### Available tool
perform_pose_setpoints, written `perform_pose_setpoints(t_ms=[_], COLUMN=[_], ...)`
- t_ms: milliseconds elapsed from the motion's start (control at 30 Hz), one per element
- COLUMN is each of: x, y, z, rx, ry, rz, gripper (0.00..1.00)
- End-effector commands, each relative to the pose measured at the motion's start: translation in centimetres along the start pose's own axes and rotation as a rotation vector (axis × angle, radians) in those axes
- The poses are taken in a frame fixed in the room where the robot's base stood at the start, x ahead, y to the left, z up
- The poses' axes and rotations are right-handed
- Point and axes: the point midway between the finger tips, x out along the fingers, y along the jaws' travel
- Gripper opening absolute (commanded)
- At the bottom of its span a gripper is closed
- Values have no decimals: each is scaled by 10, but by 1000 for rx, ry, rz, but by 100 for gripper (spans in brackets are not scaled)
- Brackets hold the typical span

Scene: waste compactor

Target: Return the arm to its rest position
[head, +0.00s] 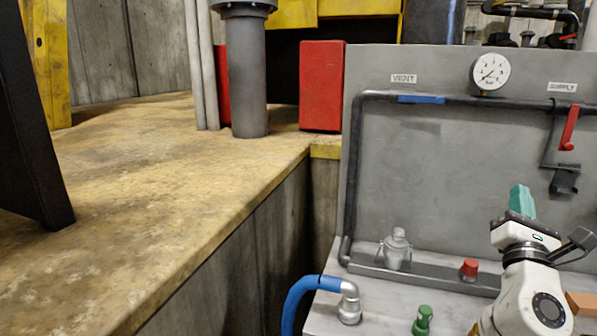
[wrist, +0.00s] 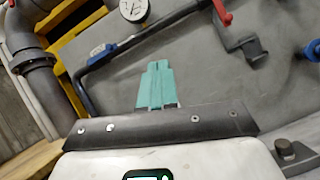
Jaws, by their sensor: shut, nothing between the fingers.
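My gripper (head: 522,200) has teal fingers and is at the right of the head view, on the end of my white arm. The fingers point up and stand in front of the grey panel (head: 440,170). In the wrist view my gripper (wrist: 156,84) shows its teal fingers pressed together, with nothing between them. The fingers appear apart from the panel and pipes behind them.
The panel carries a gauge (head: 490,72), a blue vent handle (head: 421,99) and a red supply handle (head: 569,128). Below are a silver fitting (head: 397,250), a red cap (head: 469,268), a green fitting (head: 422,321) and a blue hose (head: 302,292). A concrete ledge (head: 150,190) lies left.

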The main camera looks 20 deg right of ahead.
Motion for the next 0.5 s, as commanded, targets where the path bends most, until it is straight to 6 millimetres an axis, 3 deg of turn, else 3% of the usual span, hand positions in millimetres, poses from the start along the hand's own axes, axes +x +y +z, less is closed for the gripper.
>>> perform_pose_setpoints(t_ms=[267, 367, 500], x=[-42, -67, -114], y=[-24, -37, -53], z=[-32, -53, -92], rx=[393, 578, 858], ry=[76, 119, 195], rz=[-184, -290, -483], gripper=[0, 0, 0])
